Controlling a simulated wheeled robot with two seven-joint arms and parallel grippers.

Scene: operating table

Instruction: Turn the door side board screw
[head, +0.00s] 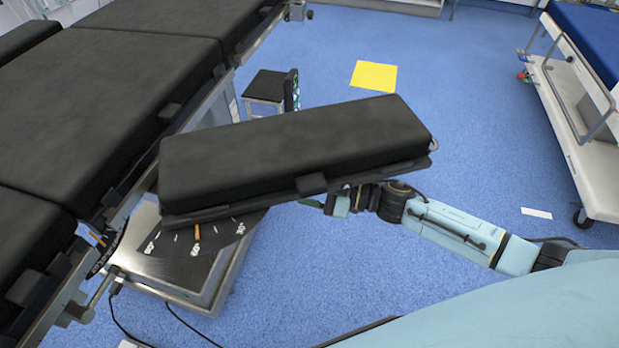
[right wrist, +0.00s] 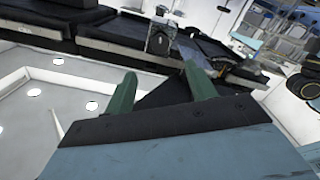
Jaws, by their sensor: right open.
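The padded black side board (head: 295,145) sticks out from the operating table (head: 110,75) across the middle of the head view. I cannot pick out its screw for certain; the board hides its own underside. My right arm comes in from the right, and my right gripper (head: 313,203) is just below the board's near edge, partly hidden by it. In the right wrist view its two green fingers (right wrist: 161,85) stand apart with nothing between them. A small silver block (right wrist: 160,38) shows beyond them on the table's side; I cannot tell whether it bears the screw. My left gripper is not in view.
The table's metal base (head: 215,275) stands below the board, with cables on the floor. A black stool (head: 266,87) and a yellow floor sheet (head: 374,76) lie behind. A white trolley (head: 575,130) stands at the right.

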